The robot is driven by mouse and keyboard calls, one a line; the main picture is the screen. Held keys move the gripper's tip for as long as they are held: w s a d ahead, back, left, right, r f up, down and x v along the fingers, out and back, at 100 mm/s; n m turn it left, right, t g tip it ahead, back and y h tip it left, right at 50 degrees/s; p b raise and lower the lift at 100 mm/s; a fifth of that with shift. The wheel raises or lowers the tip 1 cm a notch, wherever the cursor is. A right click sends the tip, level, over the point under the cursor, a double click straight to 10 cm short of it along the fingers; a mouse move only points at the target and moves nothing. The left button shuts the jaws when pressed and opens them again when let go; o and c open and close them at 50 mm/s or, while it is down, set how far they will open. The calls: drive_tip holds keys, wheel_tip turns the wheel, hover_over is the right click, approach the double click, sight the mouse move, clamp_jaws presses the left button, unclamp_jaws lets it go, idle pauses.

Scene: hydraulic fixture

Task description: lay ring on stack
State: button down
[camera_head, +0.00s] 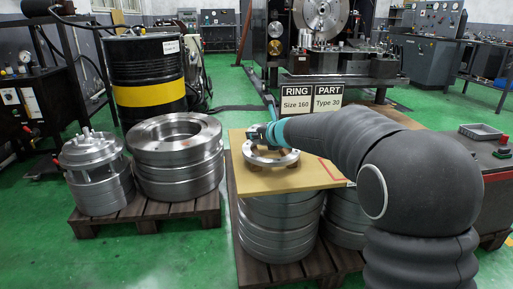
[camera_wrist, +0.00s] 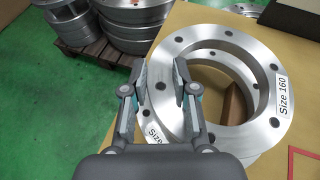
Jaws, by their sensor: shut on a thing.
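My gripper (camera_wrist: 162,85) is shut on the left wall of a flat silver ring (camera_wrist: 264,118) with bolt holes and a "Size 160" label. One finger is outside the wall and one inside the opening. A second silver ring (camera_wrist: 187,151) with a partly hidden label shows under it, slightly offset to the lower left. I cannot tell whether the two touch. In the head view the ring (camera_head: 271,160) is over the tan board (camera_head: 314,177), and my gripper (camera_head: 256,134) is at its back left edge, partly hidden by my arm.
The board rests on stacked metal rings (camera_head: 277,222) on a pallet. A sign (camera_head: 311,98) reads "RING Size 160, PART Type 30". To the left, a thick ring stack (camera_head: 177,170) and a flanged part (camera_head: 97,170) stand on another pallet (camera_head: 145,212). A black and yellow drum (camera_head: 147,80) stands behind.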

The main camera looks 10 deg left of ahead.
drive_tip(key=shift+f+b, duration=0.95)
drive_tip(key=shift+f, duration=0.9)
drive_tip(key=shift+f, duration=0.1)
drive_tip(key=c, duration=0.9)
unclamp_jaws()
drive_tip(key=shift+s+r, duration=0.1)
drive_tip(key=shift+r, duration=0.1)
drive_tip(key=p+v, duration=0.1)
drive_tip(key=v, duration=1.1)
drive_tip(key=shift+d, duration=0.1)
